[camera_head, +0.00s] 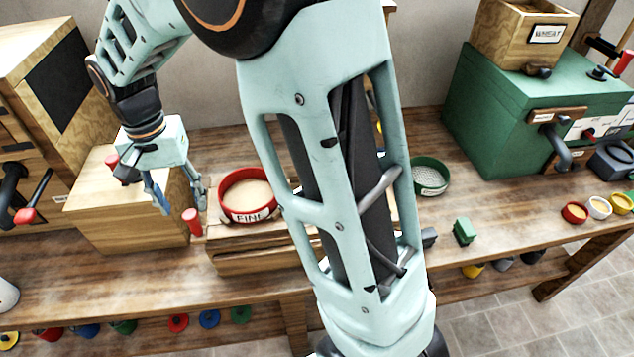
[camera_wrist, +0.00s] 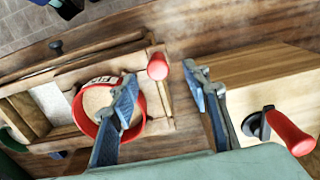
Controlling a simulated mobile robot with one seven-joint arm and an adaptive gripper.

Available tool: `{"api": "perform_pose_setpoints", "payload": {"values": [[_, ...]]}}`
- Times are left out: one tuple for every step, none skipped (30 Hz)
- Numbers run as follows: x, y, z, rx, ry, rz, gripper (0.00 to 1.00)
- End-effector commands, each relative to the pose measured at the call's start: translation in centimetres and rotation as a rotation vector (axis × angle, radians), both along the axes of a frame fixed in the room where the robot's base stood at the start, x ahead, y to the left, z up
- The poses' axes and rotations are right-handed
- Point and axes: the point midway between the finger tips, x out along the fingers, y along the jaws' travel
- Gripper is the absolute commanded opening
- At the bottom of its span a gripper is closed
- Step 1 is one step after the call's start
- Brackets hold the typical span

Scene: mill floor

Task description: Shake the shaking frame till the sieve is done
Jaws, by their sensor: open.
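The shaking frame (camera_head: 235,262) is a wooden frame on the bench, partly hidden by my arm in the head view; it also shows at left in the wrist view (camera_wrist: 88,52). A red sieve (camera_head: 248,217) marked FINE sits on it, with pale tan meal inside; its red rim shows in the wrist view (camera_wrist: 76,116). A red upright handle (camera_head: 192,222) stands at the frame's left end. My gripper (camera_head: 182,207) is open just above this handle. In the wrist view the handle (camera_wrist: 158,66) appears between the fingertips (camera_wrist: 161,72); I cannot tell any contact.
A wooden box (camera_head: 125,215) with a red-handled crank (camera_wrist: 288,130) stands close left of the frame. A green-rimmed sieve (camera_head: 430,176), a small green block (camera_head: 464,232) and a green machine (camera_head: 500,110) are to the right. Small bowls (camera_head: 599,207) sit far right.

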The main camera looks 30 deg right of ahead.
Motion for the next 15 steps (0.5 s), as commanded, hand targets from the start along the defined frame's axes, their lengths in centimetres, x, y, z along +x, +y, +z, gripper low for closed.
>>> {"api": "perform_pose_setpoints", "payload": {"values": [[0.0, 0.0, 1.0, 0.001, -0.001, 0.0, 0.43], [0.0, 0.0, 1.3, 0.0, -0.001, 0.0, 0.43], [0.0, 0.0, 1.7, 0.0, -0.001, 0.0, 0.43], [0.0, 0.0, 2.0, 0.0, -0.001, 0.0, 0.43], [0.0, 0.0, 2.3, 0.0, 0.0, 0.0, 0.43], [0.0, 0.0, 2.7, 0.0, 0.0, 0.0, 0.43], [0.0, 0.0, 3.0, 0.0, 0.0, 0.0, 0.43], [0.0, 0.0, 3.3, 0.0, 0.0, 0.0, 0.43], [0.0, 0.0, 3.7, 0.0, 0.0, 0.0, 0.43], [0.0, 0.0, 4.0, 0.0, 0.0, 0.0, 0.43], [0.0, 0.0, 4.3, 0.0, 0.0, 0.0, 0.43], [0.0, 0.0, 4.6, 0.0, 0.0, 0.0, 0.43], [0.0, 0.0, 4.9, 0.0, 0.0, 0.0, 0.43], [0.0, 0.0, 5.1, 0.0, 0.0, 0.0, 0.43], [0.0, 0.0, 5.2, 0.0, 0.0, 0.0, 0.43]]}}
